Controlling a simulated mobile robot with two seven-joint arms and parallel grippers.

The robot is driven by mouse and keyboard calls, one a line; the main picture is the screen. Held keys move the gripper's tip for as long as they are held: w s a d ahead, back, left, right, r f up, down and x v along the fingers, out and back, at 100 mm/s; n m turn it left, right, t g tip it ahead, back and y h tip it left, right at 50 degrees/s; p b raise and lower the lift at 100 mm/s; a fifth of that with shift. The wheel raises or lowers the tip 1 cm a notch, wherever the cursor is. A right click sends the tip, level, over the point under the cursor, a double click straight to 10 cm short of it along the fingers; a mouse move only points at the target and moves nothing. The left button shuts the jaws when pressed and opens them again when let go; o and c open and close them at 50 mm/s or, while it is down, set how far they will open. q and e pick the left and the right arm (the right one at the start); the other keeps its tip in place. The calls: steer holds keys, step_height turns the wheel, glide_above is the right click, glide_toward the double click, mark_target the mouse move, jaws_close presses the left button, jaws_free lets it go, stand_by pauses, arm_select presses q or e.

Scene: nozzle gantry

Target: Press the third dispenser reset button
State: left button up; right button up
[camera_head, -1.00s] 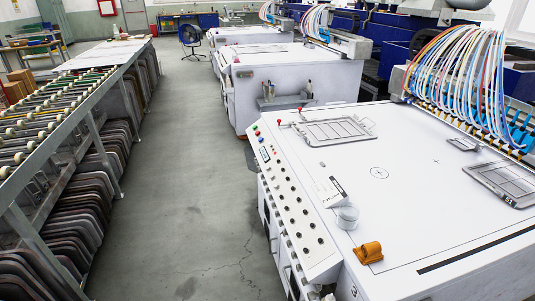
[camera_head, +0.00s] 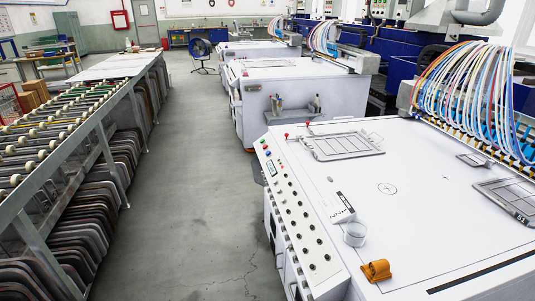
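The white machine (camera_head: 415,225) at the right has a sloped control panel (camera_head: 326,278) along its left edge. The panel carries rows of small dark round buttons or knobs (camera_head: 305,214) running from far to near. Red, green and blue buttons (camera_head: 267,153) and a small display (camera_head: 271,168) are at its far end. I cannot read any labels, so I cannot tell which button is the third dispenser reset. Neither of my grippers is in view.
On the machine top are a clear cup (camera_head: 355,234), an orange object (camera_head: 377,270), a small white labelled block (camera_head: 340,208) and metal frames (camera_head: 341,146). Coloured hoses (camera_head: 470,85) rise behind. A roller rack (camera_head: 40,150) stands left. The grey aisle (camera_head: 200,200) between is clear.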

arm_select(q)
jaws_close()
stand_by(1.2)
